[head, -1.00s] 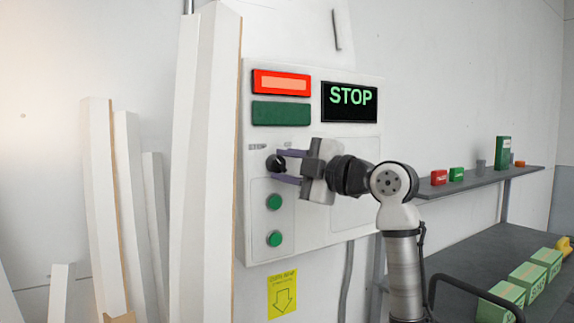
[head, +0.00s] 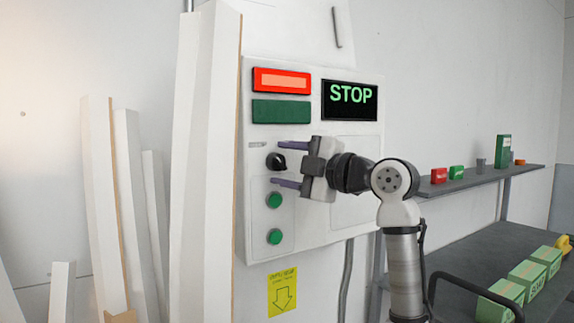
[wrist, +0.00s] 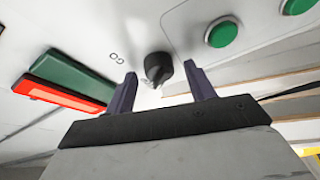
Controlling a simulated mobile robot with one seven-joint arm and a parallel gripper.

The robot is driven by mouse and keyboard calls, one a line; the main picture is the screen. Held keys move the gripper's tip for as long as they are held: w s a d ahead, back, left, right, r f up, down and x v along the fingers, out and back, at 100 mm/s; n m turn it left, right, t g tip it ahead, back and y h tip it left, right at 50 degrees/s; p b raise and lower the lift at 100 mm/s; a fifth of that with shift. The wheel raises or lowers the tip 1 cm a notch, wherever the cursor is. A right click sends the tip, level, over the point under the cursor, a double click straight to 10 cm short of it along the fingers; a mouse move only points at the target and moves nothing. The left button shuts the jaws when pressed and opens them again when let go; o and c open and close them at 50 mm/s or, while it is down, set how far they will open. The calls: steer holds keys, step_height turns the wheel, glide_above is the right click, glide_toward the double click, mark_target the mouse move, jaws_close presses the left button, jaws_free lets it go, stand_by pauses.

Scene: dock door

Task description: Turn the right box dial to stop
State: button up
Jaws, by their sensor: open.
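The control box (head: 350,215) is a pale panel on the wall. Its black dial (head: 276,161) sits at the left, above two green buttons. The box display (head: 349,101) reads STOP in green. My gripper (head: 289,166) is open at the dial, one finger above it and one below, both apart from it. In the wrist view the dial (wrist: 158,68) shows between the two spread fingers (wrist: 162,92), with clear gaps on both sides. A small "GO" mark shows on the panel in the wrist view. The dial's pointer direction is hard to tell.
Tall white boards (head: 205,160) lean close against the left side of the box. A red lamp (head: 282,80) and a dark green lamp (head: 281,111) are above the dial. A shelf (head: 480,178) and a table with green boxes (head: 526,277) stand at the right.

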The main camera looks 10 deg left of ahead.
steer(key=b+v, duration=0.4)
steer(key=v, duration=0.9)
steer(key=shift+s+d, duration=0.25)
steer(key=shift+d+f, duration=0.15)
